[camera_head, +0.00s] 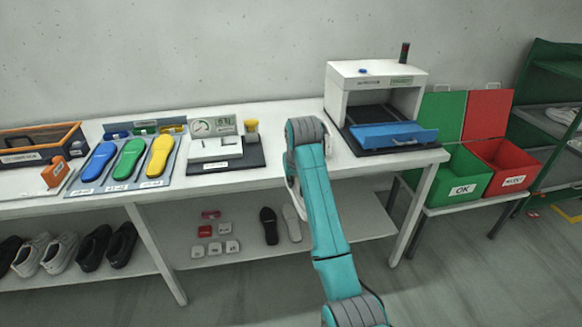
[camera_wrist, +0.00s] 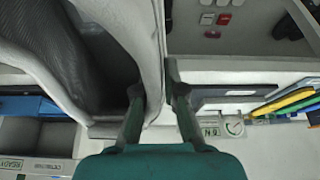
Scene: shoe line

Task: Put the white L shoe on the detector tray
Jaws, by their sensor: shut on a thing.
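In the wrist view a white shoe (camera_wrist: 150,50) with a dark inside fills the left side. My gripper (camera_wrist: 157,92) is shut on the shoe's side wall, one finger inside the shoe and one outside. In the head view my teal arm hides the gripper, and only a white edge of the shoe (camera_head: 291,187) shows at the arm's left, by the table's front edge. The blue detector tray (camera_head: 400,137) sticks out from the white detector (camera_head: 345,82) on the table's right end. I see nothing on it. The shoe's size mark is not readable.
The white table (camera_head: 290,112) carries blue, green and yellow insoles (camera_head: 128,160) and a scale (camera_head: 215,148). Black and white shoes (camera_head: 60,253) stand on the shelf below. Green (camera_head: 460,175) and red (camera_head: 505,165) bins are at the right. Bare tabletop lies left of the detector.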

